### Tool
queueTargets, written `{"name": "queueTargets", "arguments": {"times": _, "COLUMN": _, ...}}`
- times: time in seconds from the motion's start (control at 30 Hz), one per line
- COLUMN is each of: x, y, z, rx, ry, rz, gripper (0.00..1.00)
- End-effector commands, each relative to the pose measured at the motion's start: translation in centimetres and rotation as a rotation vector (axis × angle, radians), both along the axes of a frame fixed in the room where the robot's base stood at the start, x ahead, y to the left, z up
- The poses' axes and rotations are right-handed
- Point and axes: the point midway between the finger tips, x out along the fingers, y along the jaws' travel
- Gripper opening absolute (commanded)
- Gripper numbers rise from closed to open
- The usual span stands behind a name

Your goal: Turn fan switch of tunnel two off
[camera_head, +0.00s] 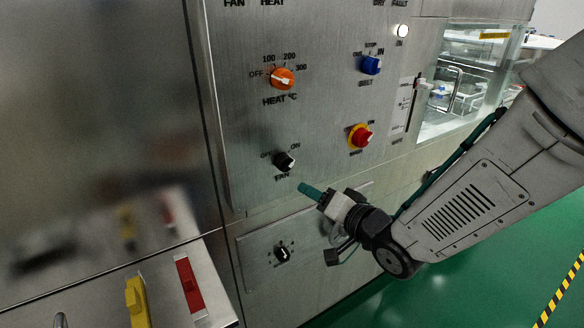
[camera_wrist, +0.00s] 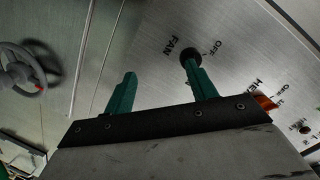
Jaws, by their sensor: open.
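The fan switch is a black rotary knob (camera_head: 284,162) on the steel panel, with OFF at its upper left, ON at its upper right and FAN below. Its exact pointer position is too small to read. In the wrist view the black knob (camera_wrist: 188,54) sits at the tip of the right-hand green finger, beside the FAN label. My gripper (camera_head: 309,190) is just below and right of the knob in the head view. In the wrist view my gripper (camera_wrist: 160,70) is open, its fingers apart with nothing between them. I cannot tell whether the finger touches the knob.
Above are an orange heat knob (camera_head: 282,78), a blue belt knob (camera_head: 370,65) and a red-and-yellow stop knob (camera_head: 360,136). Another black knob (camera_head: 282,254) is on a lower plate. Yellow (camera_head: 137,300) and red (camera_head: 189,283) handles stand at lower left. A grey handwheel (camera_wrist: 20,75) shows at left.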

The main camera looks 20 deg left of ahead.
Motion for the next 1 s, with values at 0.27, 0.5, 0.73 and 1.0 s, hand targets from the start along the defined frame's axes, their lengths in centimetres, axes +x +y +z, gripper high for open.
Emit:
{"name": "queueTargets", "arguments": {"times": 0.27, "x": -0.2, "y": 1.2, "z": 3.9, "rx": 0.226, "ry": 0.006, "rz": 0.03, "gripper": 0.57}}
{"name": "queueTargets", "arguments": {"times": 0.5, "x": 1.7, "y": 4.1, "z": 3.8, "rx": 0.223, "ry": 0.008, "rz": 0.03, "gripper": 0.57}}
{"name": "queueTargets", "arguments": {"times": 0.73, "x": 3.4, "y": 6.6, "z": 3.8, "rx": 0.222, "ry": 0.007, "rz": 0.028, "gripper": 0.57}}
{"name": "queueTargets", "arguments": {"times": 1.0, "x": 3.9, "y": 7.3, "z": 3.8, "rx": 0.222, "ry": 0.007, "rz": 0.027, "gripper": 0.57}}
